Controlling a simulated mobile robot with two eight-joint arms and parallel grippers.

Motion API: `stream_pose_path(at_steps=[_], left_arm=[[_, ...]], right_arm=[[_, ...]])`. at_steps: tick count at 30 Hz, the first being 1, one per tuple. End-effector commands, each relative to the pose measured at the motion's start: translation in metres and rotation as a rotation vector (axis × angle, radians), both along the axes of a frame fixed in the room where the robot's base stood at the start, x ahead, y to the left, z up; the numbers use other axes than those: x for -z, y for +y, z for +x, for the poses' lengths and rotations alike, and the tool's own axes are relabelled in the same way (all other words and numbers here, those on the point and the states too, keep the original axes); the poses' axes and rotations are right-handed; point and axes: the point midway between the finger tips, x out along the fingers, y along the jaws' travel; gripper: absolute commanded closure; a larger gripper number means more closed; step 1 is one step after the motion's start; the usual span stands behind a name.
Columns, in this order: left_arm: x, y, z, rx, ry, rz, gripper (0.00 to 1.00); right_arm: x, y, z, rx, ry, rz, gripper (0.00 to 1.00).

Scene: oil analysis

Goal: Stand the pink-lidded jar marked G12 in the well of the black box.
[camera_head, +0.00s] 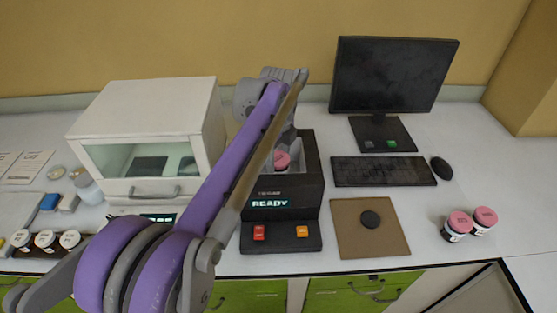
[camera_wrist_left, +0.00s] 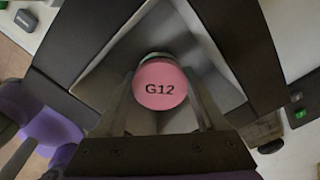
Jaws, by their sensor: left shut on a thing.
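The jar with the pink lid marked G12 (camera_wrist_left: 160,84) is between the fingers of my left gripper (camera_wrist_left: 163,97), which is shut on it. In the head view the pink lid (camera_head: 282,160) shows inside the opening of the black box (camera_head: 313,172), below the box's top edge. The wrist view looks down into the grey sloping well (camera_wrist_left: 205,62) within the box's dark rim (camera_wrist_left: 252,50). The jar looks upright and roughly centred over the well. Its base is hidden, so I cannot tell whether it touches the well floor. My right gripper is not in view.
The box front reads READY, with red (camera_head: 259,233) and orange (camera_head: 302,231) buttons. A white cabinet (camera_head: 150,95) stands left. A monitor (camera_head: 393,75), keyboard (camera_head: 383,171) and brown mat (camera_head: 350,240) with a black disc are right. Two pink-lidded jars (camera_head: 458,224) stand far right.

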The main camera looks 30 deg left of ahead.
Motion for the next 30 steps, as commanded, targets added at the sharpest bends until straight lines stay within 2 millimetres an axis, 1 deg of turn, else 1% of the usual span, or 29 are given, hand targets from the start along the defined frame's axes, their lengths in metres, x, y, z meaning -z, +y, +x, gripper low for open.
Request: stream_pose_path(at_steps=[7,8,9,12,19,22,26,30], left_arm=[[0.004,0.000,0.000,0.000,0.000,0.000,0.92],[0.003,0.000,0.000,0.000,0.000,0.000,0.22],[0.003,0.000,0.000,0.000,0.000,0.000,0.15],[0.003,0.000,0.000,0.000,0.000,0.000,0.00],[0.002,0.000,0.000,0.000,0.000,0.000,0.00],[-0.005,0.000,0.000,0.000,0.000,0.000,0.00],[-0.026,0.000,0.000,-0.001,0.000,0.000,0.00],[-0.057,0.000,0.001,-0.001,-0.001,0.000,0.00]], right_arm=[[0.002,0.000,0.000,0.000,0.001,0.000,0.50],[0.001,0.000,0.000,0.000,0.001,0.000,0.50],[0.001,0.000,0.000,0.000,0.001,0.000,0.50],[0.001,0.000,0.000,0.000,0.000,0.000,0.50],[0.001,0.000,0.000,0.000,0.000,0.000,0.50],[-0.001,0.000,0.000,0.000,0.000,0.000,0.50],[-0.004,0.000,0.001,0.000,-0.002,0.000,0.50],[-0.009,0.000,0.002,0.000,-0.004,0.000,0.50]])
